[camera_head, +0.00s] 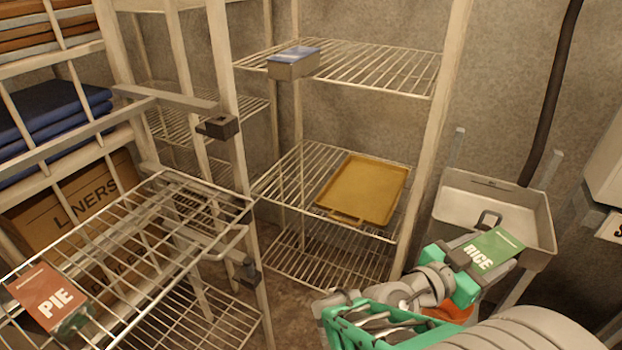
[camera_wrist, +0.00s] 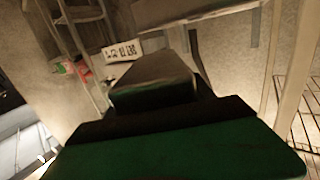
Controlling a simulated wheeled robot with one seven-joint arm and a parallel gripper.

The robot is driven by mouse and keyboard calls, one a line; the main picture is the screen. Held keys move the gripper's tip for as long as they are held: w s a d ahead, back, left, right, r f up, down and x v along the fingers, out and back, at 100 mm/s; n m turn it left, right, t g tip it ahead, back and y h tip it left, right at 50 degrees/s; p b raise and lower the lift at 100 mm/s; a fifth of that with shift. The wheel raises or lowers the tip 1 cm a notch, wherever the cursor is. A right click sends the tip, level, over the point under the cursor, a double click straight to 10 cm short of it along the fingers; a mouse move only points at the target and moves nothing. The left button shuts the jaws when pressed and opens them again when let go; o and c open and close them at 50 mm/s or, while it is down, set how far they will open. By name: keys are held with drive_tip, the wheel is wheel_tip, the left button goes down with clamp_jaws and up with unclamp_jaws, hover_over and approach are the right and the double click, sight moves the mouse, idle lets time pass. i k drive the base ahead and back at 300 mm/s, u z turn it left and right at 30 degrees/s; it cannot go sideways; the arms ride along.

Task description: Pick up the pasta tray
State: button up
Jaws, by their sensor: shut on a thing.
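No label reading pasta shows in either view. My gripper (camera_head: 474,268) is at the lower right of the head view, shut on a small tray with a green lid marked RICE (camera_head: 493,249). It holds the tray in front of the grey sink. The wrist view shows a grey, tapered body close between dark finger parts (camera_wrist: 150,80). A small grey tray with a blue lid (camera_head: 293,63) sits on the upper wire shelf; its label is unreadable. A tray with a red-brown lid marked PIE (camera_head: 48,298) lies on the wire rack at the lower left.
A yellow-brown flat sheet tray (camera_head: 364,189) lies on the middle wire shelf. The grey sink (camera_head: 452,200) stands at the right, beside the shelf post. A box marked LINERS (camera_head: 75,195) and folded blue cloths (camera_head: 50,122) are at the left. The upper shelf's right part is bare.

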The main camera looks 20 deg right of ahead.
sight(289, 65)
drive_tip(key=z, duration=1.65)
drive_tip(key=k, duration=1.1)
drive_tip(key=z, duration=3.1)
drive_tip(key=k, duration=0.2)
drive_tip(key=z, duration=0.8)
